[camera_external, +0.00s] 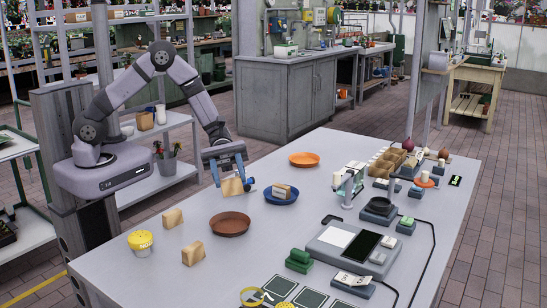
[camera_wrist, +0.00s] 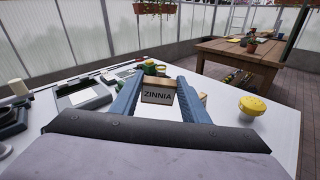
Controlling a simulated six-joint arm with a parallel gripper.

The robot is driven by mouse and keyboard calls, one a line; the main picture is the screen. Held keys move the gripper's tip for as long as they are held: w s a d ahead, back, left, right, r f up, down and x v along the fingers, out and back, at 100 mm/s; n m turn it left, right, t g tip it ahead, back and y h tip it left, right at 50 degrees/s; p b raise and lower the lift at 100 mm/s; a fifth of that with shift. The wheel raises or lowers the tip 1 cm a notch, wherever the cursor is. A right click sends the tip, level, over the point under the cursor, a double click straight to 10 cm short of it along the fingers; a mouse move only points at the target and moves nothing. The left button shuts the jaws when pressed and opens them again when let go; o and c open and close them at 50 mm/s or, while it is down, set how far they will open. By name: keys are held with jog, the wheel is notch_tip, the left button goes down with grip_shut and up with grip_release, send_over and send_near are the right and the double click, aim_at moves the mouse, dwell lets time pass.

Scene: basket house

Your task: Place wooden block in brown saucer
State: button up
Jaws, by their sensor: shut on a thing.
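My gripper (camera_external: 234,184) is shut on a wooden block (camera_external: 232,187) and holds it above the table. In the wrist view the held block (camera_wrist: 157,96) sits between my two fingers (camera_wrist: 158,92), and its label reads ZINNIA. The brown saucer (camera_external: 229,224) lies empty on the table, below the held block in the external picture and apart from it. I cannot make out the brown saucer in the wrist view. Two more wooden blocks stand on the table left of the brown saucer, one farther back (camera_external: 172,218) and one nearer (camera_external: 193,253).
A blue saucer (camera_external: 269,198) with a block in it stands right of my gripper. An orange saucer (camera_external: 304,158) lies behind it. A yellow-topped cup (camera_external: 140,241) is at the left edge. A flat device (camera_external: 345,246) and several small items crowd the right side.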

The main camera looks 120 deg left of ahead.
aim_at(230, 223)
jog(key=shift+s+a+f+n+g+y, duration=0.15)
jog(key=shift+s+n+g+y, duration=0.15)
jog(key=shift+s+n+g, duration=0.35)
jog(key=shift+w+f+p, duration=0.1)
jog(key=shift+f+p, duration=0.4)
jog(key=shift+f, duration=4.4)
jog(key=shift+f, duration=0.1)
jog(key=shift+f, duration=0.15)
jog(key=o, duration=1.1)
